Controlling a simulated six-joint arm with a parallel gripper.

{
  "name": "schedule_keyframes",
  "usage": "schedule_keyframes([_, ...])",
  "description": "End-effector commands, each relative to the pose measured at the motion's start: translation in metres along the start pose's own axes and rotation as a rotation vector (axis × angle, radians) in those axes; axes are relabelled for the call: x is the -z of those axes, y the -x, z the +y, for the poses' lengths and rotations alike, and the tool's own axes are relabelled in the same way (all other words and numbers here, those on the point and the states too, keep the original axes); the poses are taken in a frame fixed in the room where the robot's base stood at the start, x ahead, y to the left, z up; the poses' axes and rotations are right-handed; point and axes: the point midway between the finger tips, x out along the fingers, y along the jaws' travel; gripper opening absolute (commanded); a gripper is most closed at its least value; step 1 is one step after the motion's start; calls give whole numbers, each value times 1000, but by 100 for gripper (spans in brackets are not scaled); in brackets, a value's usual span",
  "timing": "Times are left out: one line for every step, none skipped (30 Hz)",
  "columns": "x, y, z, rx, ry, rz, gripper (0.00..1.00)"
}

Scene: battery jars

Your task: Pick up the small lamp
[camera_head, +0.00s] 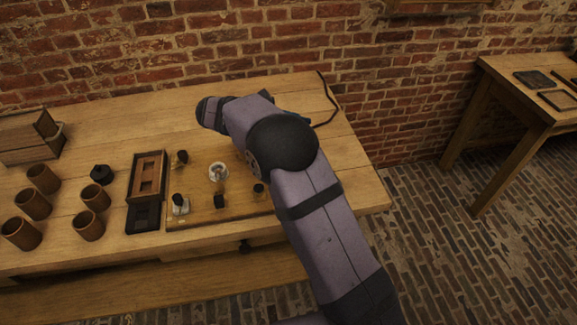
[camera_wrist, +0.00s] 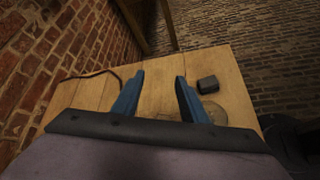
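The small lamp appears to be the clear round bulb (camera_head: 218,172) on a wooden board (camera_head: 205,208) near the front of the bench in the head view. In the wrist view my gripper (camera_wrist: 158,88) has two blue fingers spread apart, with only bare bench top between them. In the head view my arm hides most of the gripper, which is behind and to the right of the bulb, apart from it. The bulb is not clearly identifiable in the wrist view.
A dark cylinder (camera_wrist: 208,85) and a pale round disc stand right of my fingers. Several brown jars (camera_head: 93,197) and a wooden tray (camera_head: 148,175) are left of the board. A cable (camera_head: 329,100) lies at the bench's right back. The back middle is clear.

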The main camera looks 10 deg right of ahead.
Motion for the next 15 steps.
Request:
schedule_keyframes([30, 13, -6, -40, 83, -23, 40])
schedule_keyframes([39, 21, -7, -56, 121, -37, 40])
schedule_keyframes([50, 30, -9, -77, 166, -54, 40])
schedule_keyframes([57, 36, -11, -89, 196, -66, 40])
schedule_keyframes([63, 42, -13, -99, 223, -76, 40])
schedule_keyframes([70, 48, -16, -109, 253, -87, 40])
schedule_keyframes([74, 52, -18, -117, 272, -93, 40])
schedule_keyframes([78, 56, -20, -123, 288, -99, 40])
schedule_keyframes([81, 60, -22, -128, 306, -106, 40])
schedule_keyframes([84, 62, -23, -131, 316, -109, 40])
schedule_keyframes([85, 64, -24, -134, 324, -111, 40])
schedule_keyframes([87, 65, -25, -136, 330, -113, 40])
schedule_keyframes([87, 66, -25, -137, 334, -114, 40])
schedule_keyframes([87, 66, -25, -137, 335, -115, 40])
schedule_keyframes([87, 66, -25, -136, 336, -115, 40])
